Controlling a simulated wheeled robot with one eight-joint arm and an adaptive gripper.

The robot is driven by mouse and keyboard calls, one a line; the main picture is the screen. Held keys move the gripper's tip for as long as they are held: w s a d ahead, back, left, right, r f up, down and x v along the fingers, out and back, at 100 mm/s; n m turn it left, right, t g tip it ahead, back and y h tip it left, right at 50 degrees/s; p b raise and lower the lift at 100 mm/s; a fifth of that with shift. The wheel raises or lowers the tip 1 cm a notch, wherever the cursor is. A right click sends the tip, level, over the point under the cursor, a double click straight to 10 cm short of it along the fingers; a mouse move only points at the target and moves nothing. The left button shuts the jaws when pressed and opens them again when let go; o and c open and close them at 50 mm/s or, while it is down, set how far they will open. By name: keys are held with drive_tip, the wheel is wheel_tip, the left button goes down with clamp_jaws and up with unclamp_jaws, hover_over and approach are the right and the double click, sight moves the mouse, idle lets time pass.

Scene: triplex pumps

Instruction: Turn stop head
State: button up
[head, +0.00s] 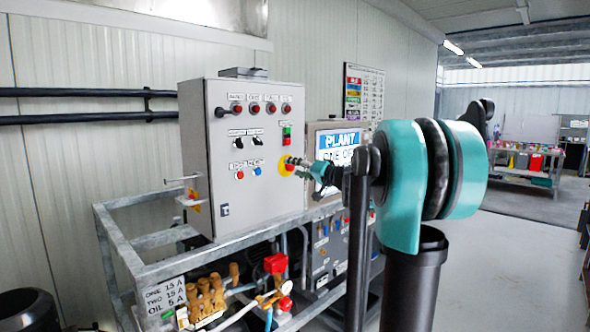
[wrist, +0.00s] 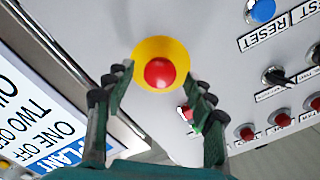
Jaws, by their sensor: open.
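The stop head is a round red button (wrist: 159,73) on a yellow collar (wrist: 176,52), on the face of a grey control cabinet (head: 203,110). In the wrist view it lies ahead of and between the two fingers of my gripper (wrist: 158,108). The fingers are open, spread to either side, with no contact that I can make out. In the head view my gripper (head: 300,165) is at the cabinet's right side, close to the yellow collar (head: 286,166), and the red head is partly hidden there.
Red lamps (head: 256,107), switches and a blue button (head: 255,173) are on the cabinet face. A metal frame (head: 125,240) with pipes and valves is below. Open floor lies to the right.

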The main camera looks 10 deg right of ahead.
drive_tip(key=shift+w+a, duration=0.15)
drive_tip(key=shift+w, duration=0.1)
drive_tip(key=shift+c, duration=0.6)
drive_tip(key=c, duration=1)
drive_tip(key=m, duration=0.5)
drive_tip(key=shift+c, duration=0.2)
drive_tip(key=o, duration=1.2)
drive_tip(key=shift+c, duration=0.2)
drive_tip(key=v, duration=1.2)
